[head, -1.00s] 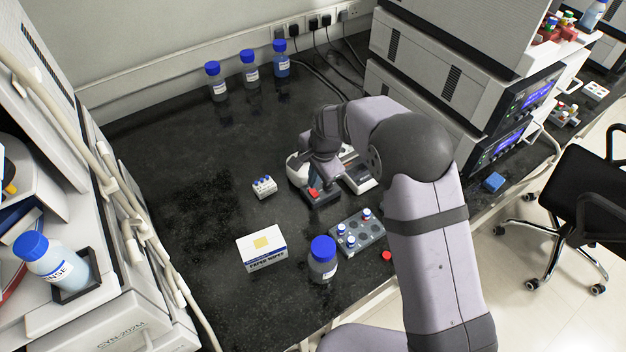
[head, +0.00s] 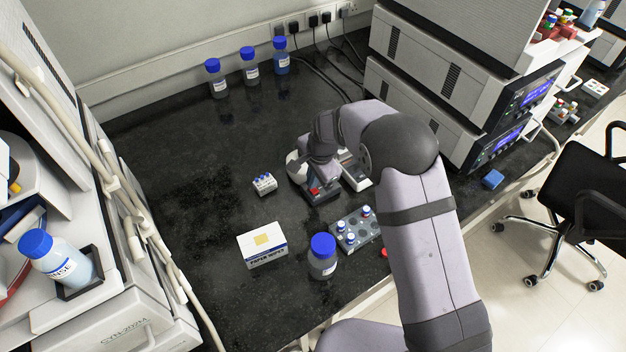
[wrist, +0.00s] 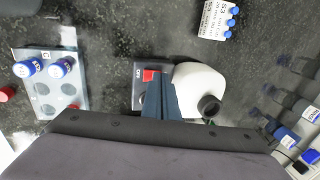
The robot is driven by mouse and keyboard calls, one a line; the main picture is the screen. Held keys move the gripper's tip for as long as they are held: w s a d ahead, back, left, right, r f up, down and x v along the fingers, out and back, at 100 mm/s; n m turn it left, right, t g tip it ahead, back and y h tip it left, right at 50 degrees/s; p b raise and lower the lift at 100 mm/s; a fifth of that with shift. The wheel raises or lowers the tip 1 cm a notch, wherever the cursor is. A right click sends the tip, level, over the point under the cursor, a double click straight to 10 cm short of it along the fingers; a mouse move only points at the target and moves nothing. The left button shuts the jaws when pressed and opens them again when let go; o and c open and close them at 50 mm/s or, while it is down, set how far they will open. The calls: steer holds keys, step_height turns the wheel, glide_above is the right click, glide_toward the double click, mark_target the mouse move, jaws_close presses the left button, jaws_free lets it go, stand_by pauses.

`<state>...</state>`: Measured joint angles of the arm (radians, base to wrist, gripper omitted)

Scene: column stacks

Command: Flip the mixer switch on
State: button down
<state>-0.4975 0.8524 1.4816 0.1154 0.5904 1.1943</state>
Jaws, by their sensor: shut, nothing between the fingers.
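The mixer (head: 296,168) stands on the dark bench in the middle of the head view, with a white rounded body and a dark grey base. Its red switch (head: 314,191) is on the front of the base. Contact cannot be told. The fingers hide part of the base and switch.
A vial rack (head: 358,230) and blue-capped bottle (head: 322,262) stand in front. A paper wiper box (head: 262,246) and small white vial block (head: 264,184) are to the left. A white device (head: 355,176) is close on the right.

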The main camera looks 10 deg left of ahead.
steer(key=shift+s+d+f, duration=0.1)
steer(key=shift+s+f, duration=0.05)
steer(key=shift+f, duration=0.05)
steer(key=shift+s+d, duration=0.5)
steer(key=shift+s, duration=0.05)
steer(key=shift+w+r+p, duration=0.1)
steer(key=shift+r+p, duration=0.05)
steer(key=shift+p, duration=0.15)
steer(key=shift+r+p, duration=0.45)
steer(key=shift+r, duration=0.1)
steer(key=p+v, duration=0.3)
steer(key=shift+r, duration=0.2)
steer(key=shift+d+r+b, duration=0.15)
steer(key=shift+r+b, duration=0.25)
steer(key=shift+b, duration=0.35)
steer(key=b+v, duration=0.2)
steer(key=v, duration=0.6)
steer(key=shift+s+r, duration=0.25)
steer(key=shift+s, duration=0.05)
steer(key=shift+d, duration=0.1)
